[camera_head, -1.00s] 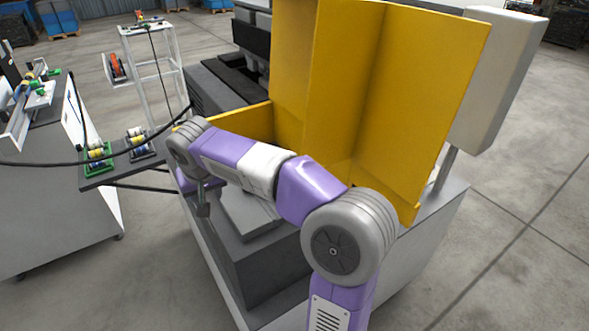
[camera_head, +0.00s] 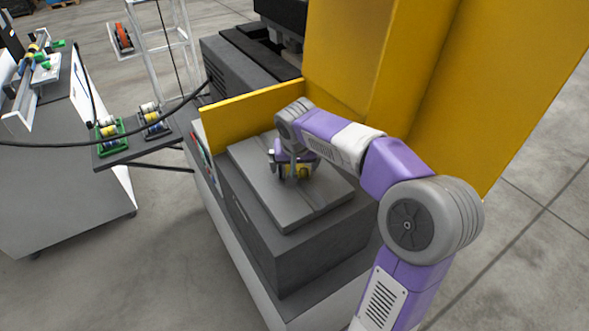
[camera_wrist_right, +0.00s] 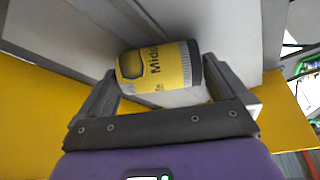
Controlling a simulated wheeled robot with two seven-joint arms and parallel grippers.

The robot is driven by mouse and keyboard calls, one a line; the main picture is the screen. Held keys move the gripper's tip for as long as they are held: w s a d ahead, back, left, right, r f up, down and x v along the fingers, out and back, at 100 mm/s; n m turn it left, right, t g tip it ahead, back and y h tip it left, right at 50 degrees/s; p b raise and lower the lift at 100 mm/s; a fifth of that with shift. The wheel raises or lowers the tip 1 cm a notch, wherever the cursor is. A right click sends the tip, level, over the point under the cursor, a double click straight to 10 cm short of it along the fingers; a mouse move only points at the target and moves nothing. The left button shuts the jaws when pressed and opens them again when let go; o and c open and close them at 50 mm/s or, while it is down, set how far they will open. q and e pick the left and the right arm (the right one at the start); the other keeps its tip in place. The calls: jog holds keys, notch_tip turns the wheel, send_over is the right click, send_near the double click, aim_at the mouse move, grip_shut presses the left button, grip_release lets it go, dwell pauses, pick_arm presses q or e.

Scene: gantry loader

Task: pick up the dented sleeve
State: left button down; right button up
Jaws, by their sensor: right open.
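A yellow sleeve with dark lettering and a grey-white band lies on its side in the right wrist view (camera_wrist_right: 158,66). A dark rounded patch shows on its yellow face; I cannot tell whether it is a dent. My right gripper (camera_head: 291,174) is low over the table. In the right wrist view its open jaws (camera_wrist_right: 161,72) stand on either side of the sleeve. My left gripper is not in view.
A yellow guard panel (camera_head: 255,113) stands behind the table, with tall yellow doors (camera_head: 400,70) at the right. At the left, a green rack (camera_head: 110,140) and a dark rack (camera_head: 155,124) hold small rolls on a shelf. A black cable (camera_head: 165,131) crosses there.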

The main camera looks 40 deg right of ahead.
jog(key=shift+w+d+f, duration=0.1)
jog(key=shift+w+f, duration=0.1)
jog(key=shift+f, duration=0.35)
jog(key=c, duration=0.9)
jog(key=shift+r, duration=0.1)
jog(key=shift+c, duration=0.6)
jog(key=shift+r, duration=0.1)
